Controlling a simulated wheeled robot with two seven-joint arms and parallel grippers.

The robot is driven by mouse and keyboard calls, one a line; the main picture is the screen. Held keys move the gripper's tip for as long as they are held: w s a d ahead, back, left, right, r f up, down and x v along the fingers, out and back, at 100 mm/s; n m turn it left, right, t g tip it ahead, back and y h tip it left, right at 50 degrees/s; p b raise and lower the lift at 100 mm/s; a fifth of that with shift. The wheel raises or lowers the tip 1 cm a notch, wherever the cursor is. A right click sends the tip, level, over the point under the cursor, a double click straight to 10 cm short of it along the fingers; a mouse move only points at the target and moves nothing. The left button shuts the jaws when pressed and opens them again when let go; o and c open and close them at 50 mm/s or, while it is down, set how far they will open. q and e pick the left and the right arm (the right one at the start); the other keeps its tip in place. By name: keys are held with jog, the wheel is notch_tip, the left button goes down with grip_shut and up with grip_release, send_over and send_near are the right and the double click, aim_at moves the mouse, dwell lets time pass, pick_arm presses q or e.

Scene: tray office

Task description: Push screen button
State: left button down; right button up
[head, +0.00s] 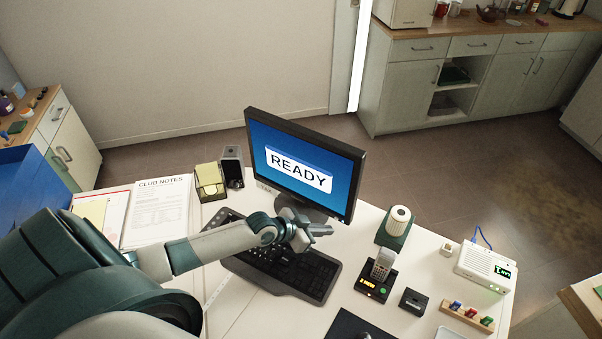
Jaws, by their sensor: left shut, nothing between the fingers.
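The monitor (340,165) stands on the desk with a blue screen showing a white panel that reads "READY" (299,171). I cannot make out a separate button on its frame. My left gripper (326,231) is shut and empty. It is in front of the monitor's lower edge, above the black keyboard (315,272), and overlaps the monitor's base in the picture. I cannot tell whether it touches anything. My right gripper is not in view.
A cordless phone (382,263) in its dock, a white cylinder (398,220) on a green base and a white box (486,267) with a green display stand right of the keyboard. Papers (157,212) and a yellow note holder (210,181) lie left of the monitor.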

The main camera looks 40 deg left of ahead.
pick_arm(q)
jog(key=shift+s+r+p, duration=0.1)
jog(key=shift+s+p, duration=0.8)
jog(key=shift+s, duration=0.9)
jog(key=shift+s+d, duration=0.1)
jog(key=shift+s, duration=0.3)
